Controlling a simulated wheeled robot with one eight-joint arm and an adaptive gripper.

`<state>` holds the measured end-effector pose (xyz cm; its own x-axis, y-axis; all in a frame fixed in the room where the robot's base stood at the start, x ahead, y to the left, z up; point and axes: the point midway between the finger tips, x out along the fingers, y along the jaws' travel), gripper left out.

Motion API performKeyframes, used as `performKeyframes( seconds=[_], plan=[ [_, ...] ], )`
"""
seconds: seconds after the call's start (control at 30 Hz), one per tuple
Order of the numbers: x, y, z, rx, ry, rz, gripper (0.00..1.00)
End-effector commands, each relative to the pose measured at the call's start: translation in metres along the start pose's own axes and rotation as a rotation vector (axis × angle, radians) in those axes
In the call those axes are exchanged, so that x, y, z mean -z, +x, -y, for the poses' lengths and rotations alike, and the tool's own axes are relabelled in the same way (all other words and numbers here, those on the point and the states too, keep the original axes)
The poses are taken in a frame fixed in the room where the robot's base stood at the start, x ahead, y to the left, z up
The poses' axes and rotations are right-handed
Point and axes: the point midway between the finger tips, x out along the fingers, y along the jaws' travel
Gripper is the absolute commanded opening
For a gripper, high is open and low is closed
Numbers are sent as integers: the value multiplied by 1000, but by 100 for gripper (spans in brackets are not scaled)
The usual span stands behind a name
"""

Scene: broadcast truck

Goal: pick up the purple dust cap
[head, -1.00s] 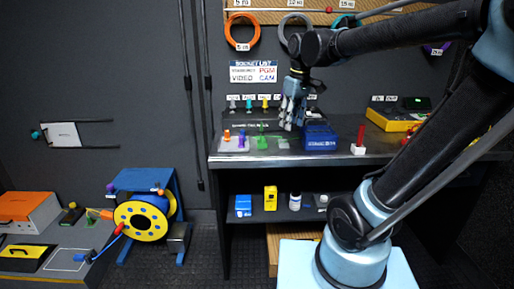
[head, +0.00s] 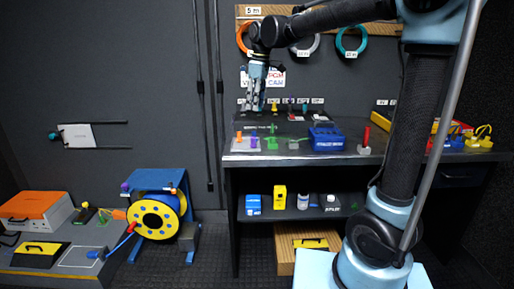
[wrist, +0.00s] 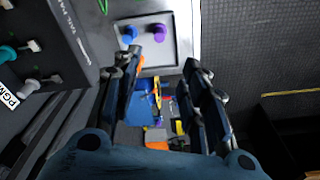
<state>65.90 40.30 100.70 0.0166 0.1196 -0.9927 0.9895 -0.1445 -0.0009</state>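A small purple cap (head: 254,143) stands on a pale tray (head: 233,148) at the left end of the bench. In the wrist view the purple cap (wrist: 160,32) is on the tray (wrist: 183,48), right of a blue cap (wrist: 130,34). An orange piece (wrist: 139,63) is partly hidden by a finger. My gripper (head: 251,107) hangs above the back of the bench, near the tray. In the wrist view my gripper (wrist: 163,70) is open, with nothing between its fingers, and the purple cap lies beyond the fingertips.
A green piece (head: 271,142), a blue box (head: 327,140) and a red-topped piece (head: 366,138) stand right of the tray. Behind is a row of labelled connectors (head: 274,107). A yellow-and-blue cable reel (head: 153,220) stands low at left, with another purple piece (head: 125,187) on its stand.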

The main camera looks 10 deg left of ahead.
Motion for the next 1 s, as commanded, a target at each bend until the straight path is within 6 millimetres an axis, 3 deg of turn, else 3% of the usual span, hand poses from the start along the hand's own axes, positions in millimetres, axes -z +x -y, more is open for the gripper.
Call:
performKeyframes(
  seconds=[0.5, 0.83, 1.0],
  plan=[
    [-8, 87, -6, -2, 15, 0, 40],
    [-8, 109, -6, -2, 14, 0, 40],
    [-7, 131, -6, -2, 14, 0, 40]
  ],
)
